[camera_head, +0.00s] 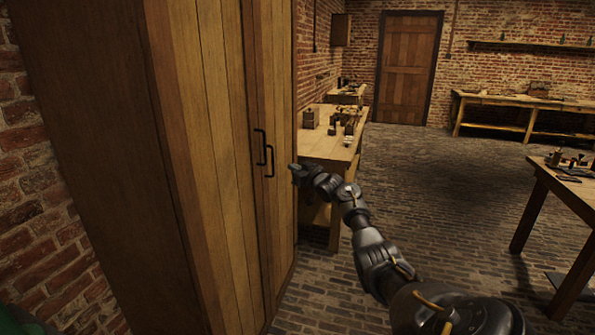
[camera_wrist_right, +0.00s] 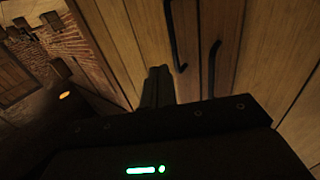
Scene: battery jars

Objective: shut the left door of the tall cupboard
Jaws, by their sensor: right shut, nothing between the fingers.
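The tall wooden cupboard (camera_head: 90,140) stands at the left of the head view. Its left door (camera_head: 205,150) and right door (camera_head: 280,90) look about flush along their upright seam; I cannot tell whether a small gap remains. Two black bar handles (camera_head: 260,147) (camera_head: 270,162) sit side by side at the seam, and both show in the wrist view (camera_wrist_right: 174,38) (camera_wrist_right: 213,68). My right gripper (camera_head: 296,174) is shut and empty, just right of the handles in the head view. In the wrist view its fingers (camera_wrist_right: 158,86) point at the door planks; contact is unclear. My left gripper is out of view.
A workbench (camera_head: 338,150) with small items stands behind the cupboard. A table (camera_head: 565,185) with jars and tools is at the right. A far bench (camera_head: 520,98) and a wooden room door (camera_head: 407,68) line the back wall. The brick floor (camera_head: 425,185) between is clear.

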